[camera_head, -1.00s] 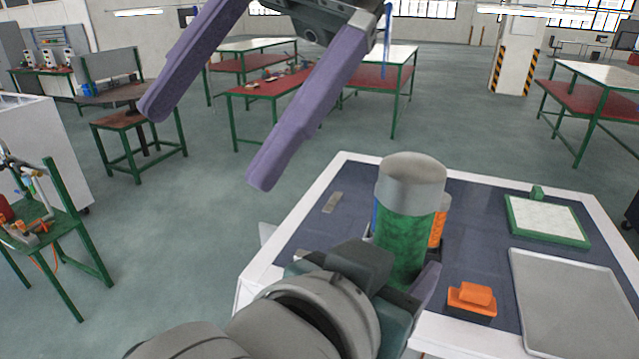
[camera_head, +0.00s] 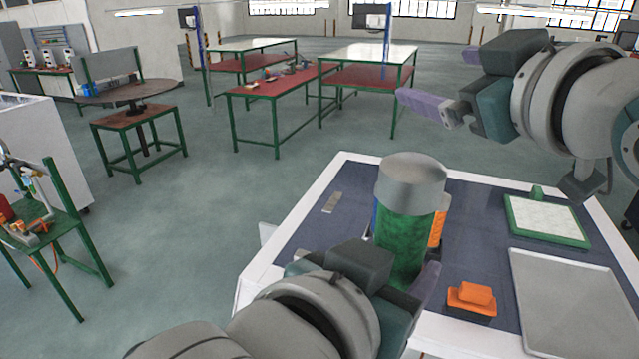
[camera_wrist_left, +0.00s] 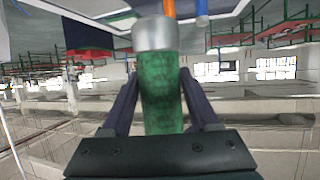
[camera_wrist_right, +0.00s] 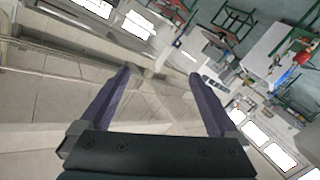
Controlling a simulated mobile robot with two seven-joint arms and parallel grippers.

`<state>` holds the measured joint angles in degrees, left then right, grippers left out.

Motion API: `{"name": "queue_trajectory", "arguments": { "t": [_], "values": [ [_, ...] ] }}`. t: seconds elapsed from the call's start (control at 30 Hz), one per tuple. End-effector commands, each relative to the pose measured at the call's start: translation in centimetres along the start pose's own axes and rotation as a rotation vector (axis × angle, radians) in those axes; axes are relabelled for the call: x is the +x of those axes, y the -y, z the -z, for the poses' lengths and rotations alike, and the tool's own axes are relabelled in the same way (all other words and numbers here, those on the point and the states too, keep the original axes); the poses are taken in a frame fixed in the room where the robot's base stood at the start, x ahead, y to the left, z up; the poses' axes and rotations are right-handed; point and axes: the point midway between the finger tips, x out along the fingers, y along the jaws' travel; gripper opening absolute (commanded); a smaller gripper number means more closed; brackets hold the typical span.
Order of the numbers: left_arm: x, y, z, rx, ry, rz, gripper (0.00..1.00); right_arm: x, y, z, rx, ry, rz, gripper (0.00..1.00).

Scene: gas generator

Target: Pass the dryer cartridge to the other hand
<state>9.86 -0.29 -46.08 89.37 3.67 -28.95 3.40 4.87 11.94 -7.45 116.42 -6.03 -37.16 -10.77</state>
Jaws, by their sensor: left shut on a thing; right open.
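The dryer cartridge (camera_head: 405,235) is a green cylinder with a grey cap. It stands upright in my left gripper (camera_head: 400,275), in front of the workbench in the head view. In the left wrist view the cartridge (camera_wrist_left: 160,85) sits between the two fingers of my left gripper (camera_wrist_left: 163,100), cap up. My right gripper (camera_head: 430,105) is up at the right of the head view, above and apart from the cartridge, its fingers pointing left. The right wrist view shows my right gripper (camera_wrist_right: 160,85) open, with nothing between its fingers.
The workbench (camera_head: 325,250) has a dark mat and white edge. On it are an orange block (camera_head: 471,297), a grey tray (camera_head: 575,305), a green-framed white pad (camera_head: 547,220) and a small grey plate (camera_head: 332,203). An orange item (camera_head: 438,230) is partly hidden behind the cartridge.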

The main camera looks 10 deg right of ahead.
Motion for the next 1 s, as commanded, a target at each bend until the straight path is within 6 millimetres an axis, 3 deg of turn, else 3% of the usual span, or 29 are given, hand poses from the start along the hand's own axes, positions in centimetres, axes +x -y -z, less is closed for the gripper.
{"name": "queue_trajectory", "arguments": {
  "t": [0.03,0.2,0.4,0.6,0.7,0.83,1.0],
  "values": [
    [0.0,0.0,0.1,0.0,-0.004,0.0,0.0,-1.4,-0.1,-2.8,0.089,0.1,0.01,0.96],
    [0.0,0.0,0.1,0.0,-0.004,0.0,0.0,-7.3,2.1,-10.7,0.306,0.433,0.062,0.96],
    [0.0,0.0,0.1,0.0,-0.004,0.0,0.0,-15.9,7.5,-16.4,0.362,0.775,0.186,0.96],
    [0.0,0.0,0.1,0.0,-0.004,0.0,0.0,-22.9,11.4,-18.5,0.337,0.998,0.312,0.96],
    [0.0,0.0,0.1,0.0,-0.004,0.0,0.0,-24.9,12.3,-18.9,0.328,1.059,0.35,0.96],
    [0.0,0.0,0.1,0.0,-0.004,0.0,0.0,-26.1,12.8,-19.1,0.321,1.093,0.373,0.96],
    [0.0,0.0,0.1,0.0,-0.004,0.0,0.0,-26.2,12.9,-19.1,0.32,1.096,0.376,0.96]
  ]
}}
